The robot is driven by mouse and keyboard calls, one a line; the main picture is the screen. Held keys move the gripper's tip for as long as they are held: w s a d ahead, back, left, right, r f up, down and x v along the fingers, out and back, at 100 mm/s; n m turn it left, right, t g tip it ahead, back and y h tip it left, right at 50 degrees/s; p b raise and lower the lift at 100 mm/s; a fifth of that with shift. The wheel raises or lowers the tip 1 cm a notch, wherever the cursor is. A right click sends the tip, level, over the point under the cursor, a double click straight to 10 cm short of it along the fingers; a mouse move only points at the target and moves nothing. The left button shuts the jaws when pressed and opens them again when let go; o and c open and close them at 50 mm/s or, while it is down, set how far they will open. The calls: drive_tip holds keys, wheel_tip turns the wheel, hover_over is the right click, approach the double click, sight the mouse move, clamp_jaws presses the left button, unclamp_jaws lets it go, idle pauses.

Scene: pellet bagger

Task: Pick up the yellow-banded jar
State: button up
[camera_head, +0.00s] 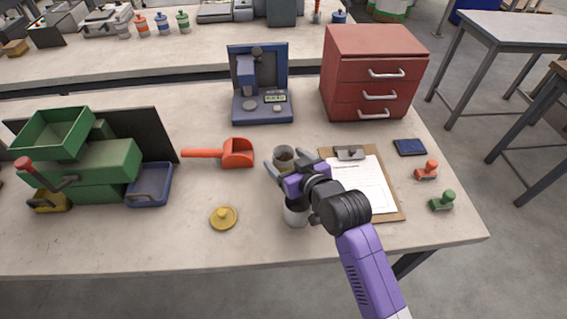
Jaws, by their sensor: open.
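My gripper (284,164) is open over the bench, its two grey fingers spread at the near side of an open grey jar (284,153). That jar stands upright with brown contents showing at its mouth. The fingers and wrist hide much of its lower side, and I cannot tell whether they touch it. A pale jar (295,216) stands nearer the front edge, its top hidden by my wrist. I make out no yellow band on either jar. A yellow knobbed lid (223,217) lies to the left of the pale jar.
A red scoop (236,153) lies left of the gripper. A clipboard (390,206) lies to the right, with red (427,171) and green (442,201) stamps beyond. A blue press-like device (262,107) and red drawers (370,75) stand behind.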

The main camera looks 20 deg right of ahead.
clamp_jaws()
drive_tip(key=shift+r, duration=0.1)
idle(0.4)
